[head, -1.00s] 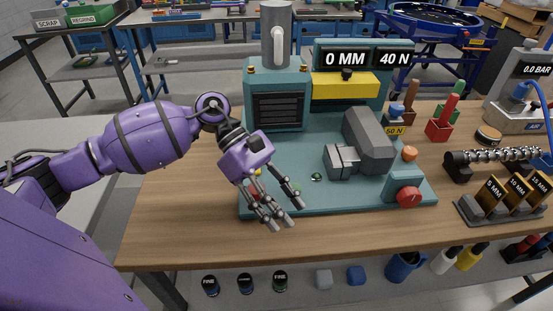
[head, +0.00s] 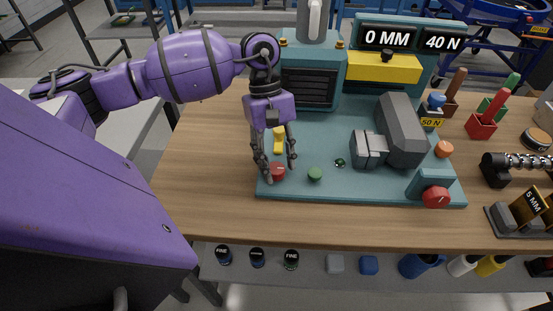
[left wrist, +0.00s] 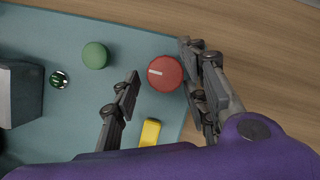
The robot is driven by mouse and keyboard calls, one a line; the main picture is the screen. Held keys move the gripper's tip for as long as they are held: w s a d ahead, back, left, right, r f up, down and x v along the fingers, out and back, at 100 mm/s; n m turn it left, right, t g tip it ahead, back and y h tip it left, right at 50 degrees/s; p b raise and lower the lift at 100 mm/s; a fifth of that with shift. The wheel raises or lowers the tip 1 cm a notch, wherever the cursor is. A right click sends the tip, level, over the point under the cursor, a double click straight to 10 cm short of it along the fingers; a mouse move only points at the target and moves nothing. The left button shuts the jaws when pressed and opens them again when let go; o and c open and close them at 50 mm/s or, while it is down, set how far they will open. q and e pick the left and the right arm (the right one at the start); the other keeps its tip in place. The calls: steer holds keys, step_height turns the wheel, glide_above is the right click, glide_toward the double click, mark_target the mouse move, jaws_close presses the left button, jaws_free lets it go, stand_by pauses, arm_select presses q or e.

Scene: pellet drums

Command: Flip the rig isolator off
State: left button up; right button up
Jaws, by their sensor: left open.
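A red round knob (head: 277,171) with a white bar mark stands at the front left corner of the teal rig base (head: 345,187). It shows between my fingers in the left wrist view (left wrist: 165,73). A green button (head: 315,174) is beside it, and a yellow lever-like piece (head: 279,140) is behind it. Another red knob (head: 436,197) is on a teal block at the front right. No label tells which is the isolator. My left gripper (head: 277,163) is open and empty, pointing down over the left red knob; I cannot tell if it touches. My right gripper is out of view.
The teal press body (head: 310,80) rises behind my gripper. A grey hammer-shaped block (head: 399,130) stands on the base to the right. Gauge blocks (head: 530,207) and tools are farther right. The wooden bench (head: 205,170) is clear to the left.

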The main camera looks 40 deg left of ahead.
arm_select(q)
steer(key=shift+c, duration=0.6)
steer(key=c, duration=0.9)
steer(key=shift+o, duration=0.2)
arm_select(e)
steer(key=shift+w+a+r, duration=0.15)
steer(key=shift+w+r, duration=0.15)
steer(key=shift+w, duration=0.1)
